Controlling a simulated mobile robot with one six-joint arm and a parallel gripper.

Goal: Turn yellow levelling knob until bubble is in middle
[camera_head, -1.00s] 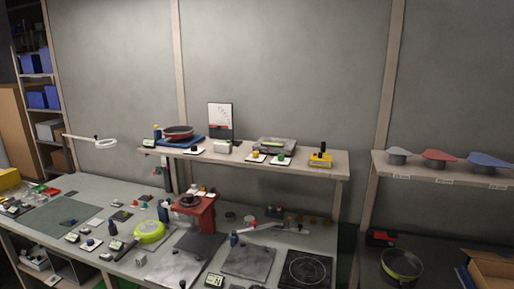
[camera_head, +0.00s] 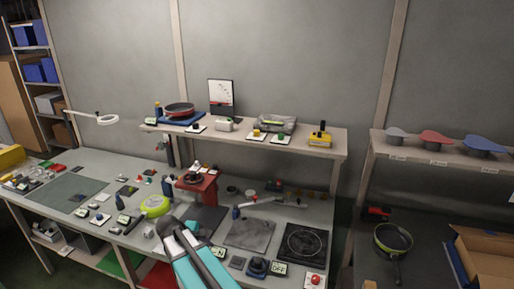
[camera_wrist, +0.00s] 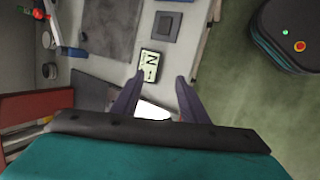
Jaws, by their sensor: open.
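A yellow knob (camera_head: 256,133) stands on a small white base on the wall shelf. A similar green knob (camera_head: 280,136) is to its right. Behind them is a grey device (camera_head: 276,124) with a yellow-green strip on top that may be the level vial. The bubble is too small to make out. My gripper (camera_wrist: 157,93) is open in the wrist view, pointing down at the bench with nothing held. In the head view, my teal arm rises from the bottom edge, well below and in front of the shelf, far from the knob.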

